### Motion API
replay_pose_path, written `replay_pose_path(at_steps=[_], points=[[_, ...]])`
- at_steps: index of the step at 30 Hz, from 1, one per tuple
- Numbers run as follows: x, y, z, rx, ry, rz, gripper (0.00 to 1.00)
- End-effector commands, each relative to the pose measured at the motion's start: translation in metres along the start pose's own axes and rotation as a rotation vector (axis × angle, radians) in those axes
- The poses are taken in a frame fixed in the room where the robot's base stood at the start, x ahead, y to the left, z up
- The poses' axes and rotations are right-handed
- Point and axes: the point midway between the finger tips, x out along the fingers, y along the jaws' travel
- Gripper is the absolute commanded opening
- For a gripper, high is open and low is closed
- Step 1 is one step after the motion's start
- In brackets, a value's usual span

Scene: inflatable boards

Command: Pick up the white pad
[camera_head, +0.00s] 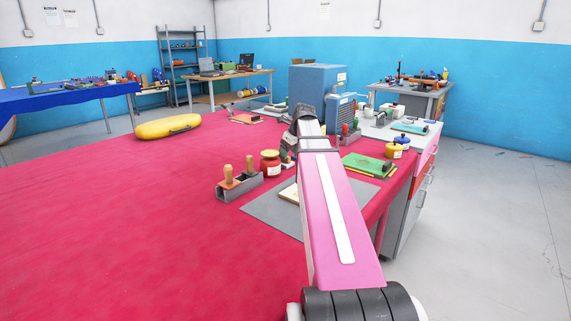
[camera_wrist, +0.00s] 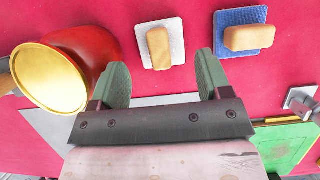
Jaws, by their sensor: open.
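The white pad (camera_wrist: 175,58), a small white square with a tan wooden block handle on top, lies on the red cloth at the top middle of the wrist view. My gripper (camera_wrist: 163,80) is open, its two green fingers apart with nothing between them. The pad lies beyond the fingertips, roughly in line with the gap. In the head view my arm covers that area; I cannot make out the pad or my fingertips there.
A blue pad (camera_wrist: 223,42) with a similar handle lies right of the white pad. A red jar (camera_wrist: 98,42) with a gold lid stands close to the left finger; the jar also shows in the head view (camera_head: 270,167). A green item (camera_wrist: 285,145) is at lower right. The red table (camera_head: 120,220) is clear at left.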

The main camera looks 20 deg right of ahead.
Motion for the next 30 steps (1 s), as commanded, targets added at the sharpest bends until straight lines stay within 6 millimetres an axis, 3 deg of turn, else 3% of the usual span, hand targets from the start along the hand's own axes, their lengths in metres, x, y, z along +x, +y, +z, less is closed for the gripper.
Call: replay_pose_path(at_steps=[9, 17, 21, 30], points=[[0.040, -0.001, 0.002, 0.000, 0.002, 0.001, 0.71], [0.044, 0.000, 0.002, 0.000, 0.000, 0.000, 0.71], [0.044, 0.000, 0.002, 0.000, 0.000, 0.000, 0.35], [0.043, 0.000, 0.003, 0.000, 0.000, 0.000, 0.31]])
